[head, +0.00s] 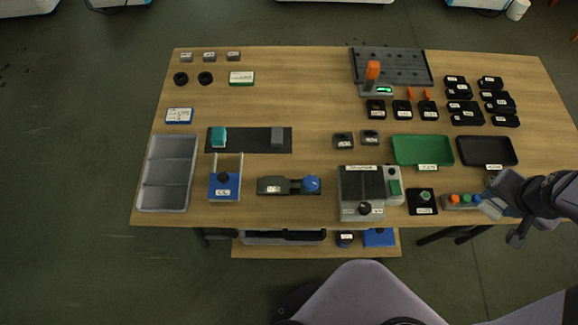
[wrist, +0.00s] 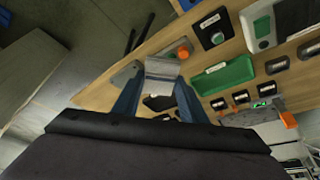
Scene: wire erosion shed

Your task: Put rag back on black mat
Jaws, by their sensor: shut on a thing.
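My gripper (head: 494,205) is at the right front of the table, over the end of the button box. In the wrist view its two blue-grey fingers (wrist: 156,84) are closed on a pale grey, banded piece that looks like the folded rag (wrist: 162,70). In the head view the rag (head: 490,209) is a small pale patch by the fingers, partly hidden. The long black mat (head: 250,142) lies left of centre on the table, far from my gripper.
The button box (head: 461,201) with coloured buttons is just below my gripper. A black tray (head: 487,151) and a green tray (head: 422,150) lie behind it. A grey machine (head: 362,188) and a blue-based fixture (head: 225,187) stand along the front. Bare wood surrounds the mat.

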